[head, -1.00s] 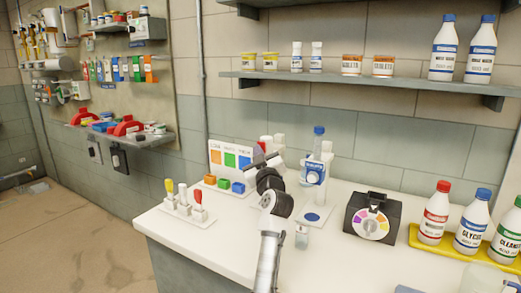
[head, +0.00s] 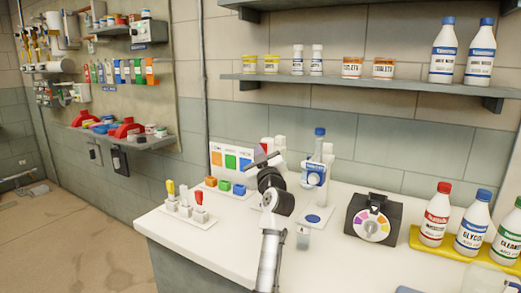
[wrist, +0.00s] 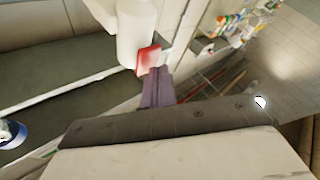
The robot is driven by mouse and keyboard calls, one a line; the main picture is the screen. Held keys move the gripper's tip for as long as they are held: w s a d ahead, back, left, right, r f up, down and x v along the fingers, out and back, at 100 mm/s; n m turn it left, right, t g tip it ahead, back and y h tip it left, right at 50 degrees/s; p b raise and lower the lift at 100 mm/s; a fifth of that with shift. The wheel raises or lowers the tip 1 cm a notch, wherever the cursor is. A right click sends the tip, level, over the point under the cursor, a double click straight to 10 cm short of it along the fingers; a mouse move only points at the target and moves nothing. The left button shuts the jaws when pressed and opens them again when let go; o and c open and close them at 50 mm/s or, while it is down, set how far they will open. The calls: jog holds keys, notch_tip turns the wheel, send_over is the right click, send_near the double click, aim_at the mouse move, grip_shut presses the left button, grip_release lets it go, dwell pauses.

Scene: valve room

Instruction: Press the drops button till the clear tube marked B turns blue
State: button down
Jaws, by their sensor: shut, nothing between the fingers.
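My gripper (head: 262,158) is small and partly hidden by my arm in the head view, over the back of the white counter. In the wrist view its shut, empty purplish fingers (wrist: 155,88) are close to a red part (wrist: 148,58) beside a white cylinder. I cannot tell whether they touch, or whether the red part is the drops button. A small clear tube (head: 303,238) with a pale label stands at the front of the counter, right of my arm. It looks colourless; its letter is too small to read. A dispenser stand holds a blue-capped bottle (head: 315,174) behind it.
A colour card (head: 231,158) stands behind orange, green and blue blocks. A white holder with yellow- and red-topped pieces (head: 185,208) is at left. A black box with a colour wheel (head: 372,218) and several bottles (head: 436,213) stand at right. Shelves hang above.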

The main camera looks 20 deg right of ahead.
jog(key=shift+s+d+f, duration=0.1)
jog(key=shift+d+f, duration=0.05)
jog(key=shift+d, duration=0.25)
jog(key=shift+s+a+f+b, duration=0.25)
jog(key=shift+s+f+b, duration=0.1)
jog(key=shift+s+f, duration=0.25)
jog(key=shift+a, duration=0.1)
jog(key=a, duration=0.1)
jog(key=s+a, duration=0.1)
jog(key=s+a+p, duration=0.1)
jog(key=a, duration=0.1)
jog(key=shift+s+a, duration=0.1)
jog(key=shift+s, duration=0.15)
jog(key=shift+r, duration=0.1)
dwell(0.5)
